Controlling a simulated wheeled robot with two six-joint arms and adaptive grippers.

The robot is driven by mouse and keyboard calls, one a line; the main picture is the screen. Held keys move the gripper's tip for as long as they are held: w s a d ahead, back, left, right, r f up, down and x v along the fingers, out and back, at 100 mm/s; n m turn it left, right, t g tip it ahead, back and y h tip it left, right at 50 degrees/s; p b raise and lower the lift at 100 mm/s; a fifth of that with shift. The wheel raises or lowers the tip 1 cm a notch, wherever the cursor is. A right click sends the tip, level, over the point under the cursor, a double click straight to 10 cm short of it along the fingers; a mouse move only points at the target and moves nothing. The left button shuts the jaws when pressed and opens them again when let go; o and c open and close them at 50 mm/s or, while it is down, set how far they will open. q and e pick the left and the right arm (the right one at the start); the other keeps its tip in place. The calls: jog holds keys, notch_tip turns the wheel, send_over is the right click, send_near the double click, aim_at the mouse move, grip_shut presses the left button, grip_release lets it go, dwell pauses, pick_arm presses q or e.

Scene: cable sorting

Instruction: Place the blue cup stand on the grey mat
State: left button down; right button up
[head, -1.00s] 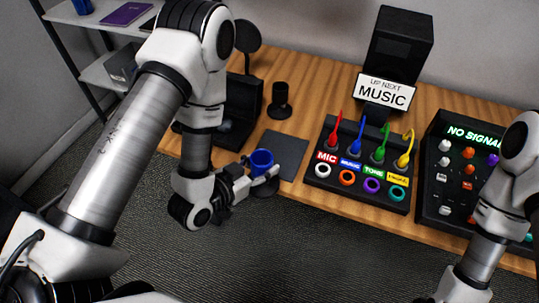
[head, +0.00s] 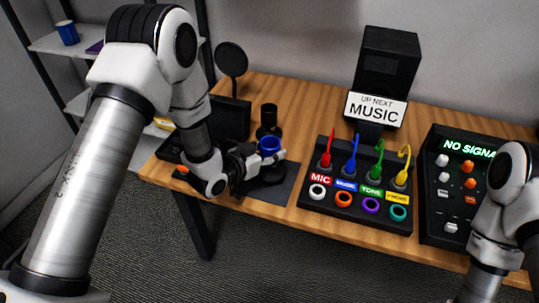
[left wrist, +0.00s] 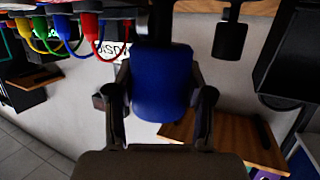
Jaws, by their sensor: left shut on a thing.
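The blue cup stand (head: 270,145) has a blue upper part and a dark lower part. My left gripper (head: 266,155) is shut on its blue part, which shows between the two fingers in the left wrist view (left wrist: 161,85). The stand is upright over the dark grey mat (head: 281,191) at the table's front left. I cannot tell whether its base touches the mat.
A black cylindrical stand (head: 268,122) is just behind the blue one. The cable box (head: 345,212) with coloured plugs is to the right of the mat, with a mixer (head: 440,210) beyond it. A MUSIC sign (head: 376,109) stands behind. A shelf holds a blue cup (head: 67,33).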

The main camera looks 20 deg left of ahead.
pick_arm(q)
jog(key=shift+f, duration=1.05)
jog(key=shift+c, duration=2.2)
grip_release()
jog(key=shift+f, duration=0.15)
